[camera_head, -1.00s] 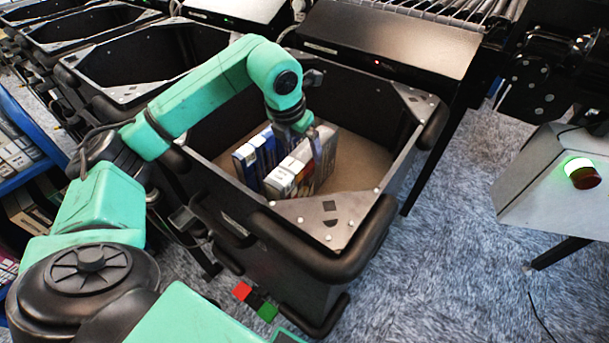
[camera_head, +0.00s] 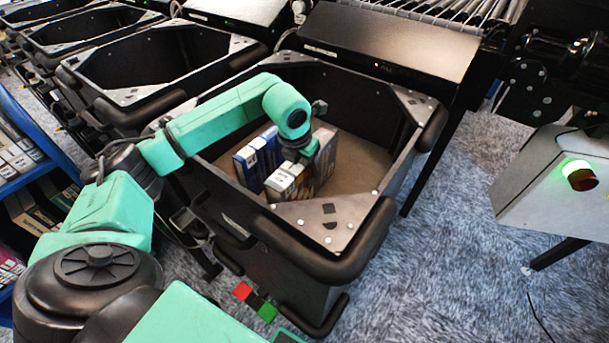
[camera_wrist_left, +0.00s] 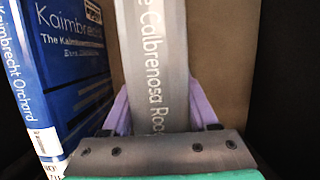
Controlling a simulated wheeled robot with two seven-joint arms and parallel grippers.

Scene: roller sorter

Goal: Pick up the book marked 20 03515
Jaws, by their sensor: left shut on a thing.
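My left gripper (camera_head: 312,152) is inside the black bin, down at the books. In the left wrist view its purple fingers (camera_wrist_left: 160,108) are shut on a grey book (camera_wrist_left: 162,50), one finger on each side of the spine, which reads "Calbrenosa". In the head view, the grey book (camera_head: 287,182) stands upright on the bin floor. A blue book (camera_head: 257,157) titled "Kaimbrecht Orchard" stands beside it; it also shows at the left of the wrist view (camera_wrist_left: 70,60). The marking 20 03515 cannot be read on either book. My right gripper is out of view.
The bin's rim (camera_head: 345,265) surrounds the books, with bare brown floor (camera_head: 358,165) to their right. More black bins (camera_head: 150,75) stand behind to the left. A blue shelf (camera_head: 35,170) of books is at far left. A grey box with a green light (camera_head: 577,170) stands at right.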

